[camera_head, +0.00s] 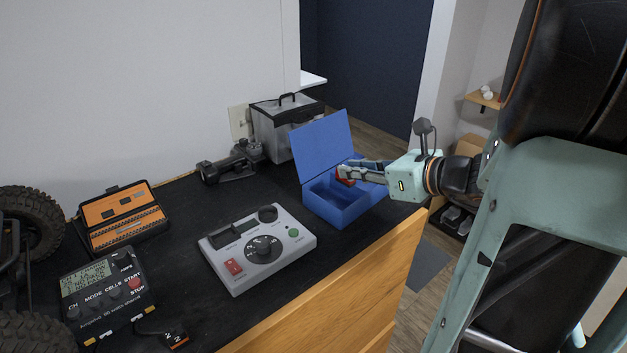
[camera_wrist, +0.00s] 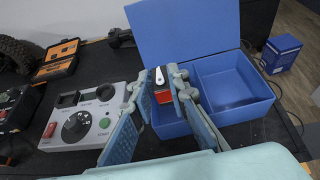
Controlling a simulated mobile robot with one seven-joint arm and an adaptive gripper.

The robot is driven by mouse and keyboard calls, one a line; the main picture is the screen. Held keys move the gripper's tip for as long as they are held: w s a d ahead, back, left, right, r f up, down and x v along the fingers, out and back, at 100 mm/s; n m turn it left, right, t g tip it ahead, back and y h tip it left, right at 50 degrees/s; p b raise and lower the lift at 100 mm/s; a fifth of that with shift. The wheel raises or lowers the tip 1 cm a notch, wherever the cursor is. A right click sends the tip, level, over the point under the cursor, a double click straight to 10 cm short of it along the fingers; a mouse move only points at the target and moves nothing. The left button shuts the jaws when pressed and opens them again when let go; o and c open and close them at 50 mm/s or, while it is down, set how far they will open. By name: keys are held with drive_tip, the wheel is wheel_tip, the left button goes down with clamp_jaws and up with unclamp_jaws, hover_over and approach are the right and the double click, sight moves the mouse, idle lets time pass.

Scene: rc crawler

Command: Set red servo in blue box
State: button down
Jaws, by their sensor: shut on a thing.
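The red servo (camera_wrist: 162,95), with a white arm on top, is between the fingers of my gripper (camera_wrist: 160,88) in the wrist view. In the head view my gripper (camera_head: 350,171) is shut on the red servo (camera_head: 344,175) over the blue box (camera_head: 337,207). The blue box has its lid open and raised at the back. In the wrist view the blue box (camera_wrist: 232,115) shows a divider, and the servo is over its left compartment. Whether the servo touches the box floor cannot be told.
A grey device with a dial (camera_head: 257,248) stands left of the box. A charger (camera_head: 103,290), an orange tool case (camera_head: 120,219) and large black tyres (camera_head: 27,222) are farther left. A small blue carton (camera_wrist: 281,53) is right of the box.

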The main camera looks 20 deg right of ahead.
sight(336, 178)
drive_tip(key=w+f+b, duration=0.1)
drive_tip(key=w+f, duration=0.1)
drive_tip(key=w+a+f+b, duration=0.1)
drive_tip(key=w+f+b, duration=0.2)
drive_tip(key=w+f, duration=0.1)
drive_tip(key=shift+w+a+b, duration=0.1)
drive_tip(key=shift+a+b, duration=0.2)
drive_tip(key=shift+b, duration=0.05)
drive_tip(key=shift+w+a+f+b, duration=0.1)
drive_tip(key=shift+w+f+b, duration=0.1)
drive_tip(key=shift+f+b, duration=0.7)
drive_tip(key=shift+w+f+b, duration=0.15)
drive_tip(key=shift+f+b, duration=0.55)
drive_tip(key=shift+f, duration=0.35)
drive_tip(key=shift+f, duration=0.1)
drive_tip(key=c, duration=2.3)
unclamp_jaws()
drive_tip(key=shift+f, duration=0.1)
drive_tip(key=o, duration=0.5)
drive_tip(key=shift+c, duration=0.2)
drive_tip(key=shift+r, duration=0.25)
drive_tip(key=v, duration=1.2)
drive_tip(key=shift+s+f, duration=0.1)
drive_tip(key=shift+f, duration=0.05)
